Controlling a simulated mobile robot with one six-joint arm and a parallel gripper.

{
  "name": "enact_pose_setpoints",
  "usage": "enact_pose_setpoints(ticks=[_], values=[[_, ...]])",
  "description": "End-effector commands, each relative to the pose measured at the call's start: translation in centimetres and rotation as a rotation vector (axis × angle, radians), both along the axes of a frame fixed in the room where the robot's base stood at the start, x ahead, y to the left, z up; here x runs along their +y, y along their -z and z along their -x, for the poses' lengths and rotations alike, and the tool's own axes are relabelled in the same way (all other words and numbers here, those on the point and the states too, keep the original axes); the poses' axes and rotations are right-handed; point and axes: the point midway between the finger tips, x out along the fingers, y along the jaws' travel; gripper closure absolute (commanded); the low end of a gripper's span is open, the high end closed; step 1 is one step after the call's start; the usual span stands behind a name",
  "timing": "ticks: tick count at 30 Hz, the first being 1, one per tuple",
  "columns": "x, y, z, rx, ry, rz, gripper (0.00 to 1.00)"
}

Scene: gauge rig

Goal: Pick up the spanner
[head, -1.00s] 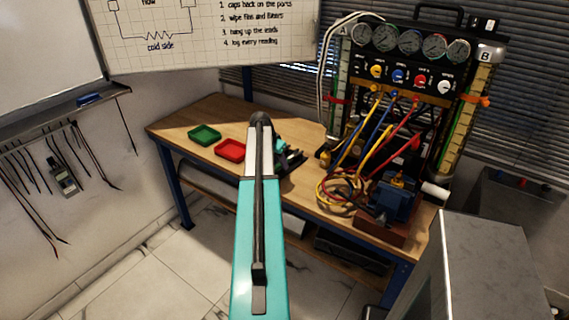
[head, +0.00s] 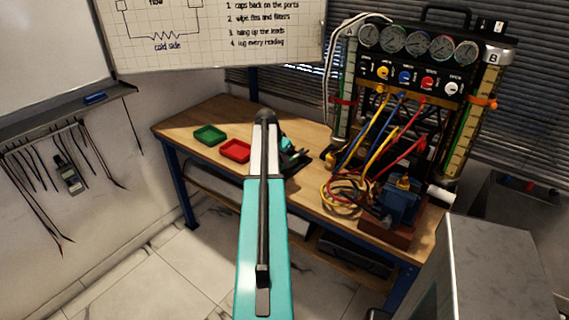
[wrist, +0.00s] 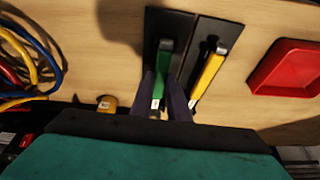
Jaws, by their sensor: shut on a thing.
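In the wrist view, the two dark fingers of my gripper (wrist: 162,98) are closed around a slim green-handled tool (wrist: 175,73). The tool has a grey end and a small white label, and lies over a black panel (wrist: 170,22). A yellow-handled tool (wrist: 208,76) with a similar label lies on the black panel just right of the fingers. I cannot make out the tools' end shapes well enough to say which is the spanner. In the head view, my arm hides most of the gripper and both tools.
A red tray (head: 235,151) and a green tray (head: 210,135) sit on the wooden bench (head: 195,118), left of my arm. A gauge rig (head: 415,65) with coloured hoses and a blue vice (head: 402,203) stand to the right. A small yellow thing (wrist: 107,103) lies left of the fingers.

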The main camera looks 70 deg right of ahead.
Motion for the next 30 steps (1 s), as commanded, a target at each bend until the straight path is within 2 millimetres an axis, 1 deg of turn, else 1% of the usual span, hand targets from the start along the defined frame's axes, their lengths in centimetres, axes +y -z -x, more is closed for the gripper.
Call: enact_pose_setpoints(ticks=[8,17,30], values=[[-0.1,-2.3,0.0,-0.001,-0.001,0.003,1.00],[2.8,-2.5,1.1,0.000,-0.001,0.001,1.00],[8.1,-3.0,3.2,0.000,-0.001,0.001,1.00]])
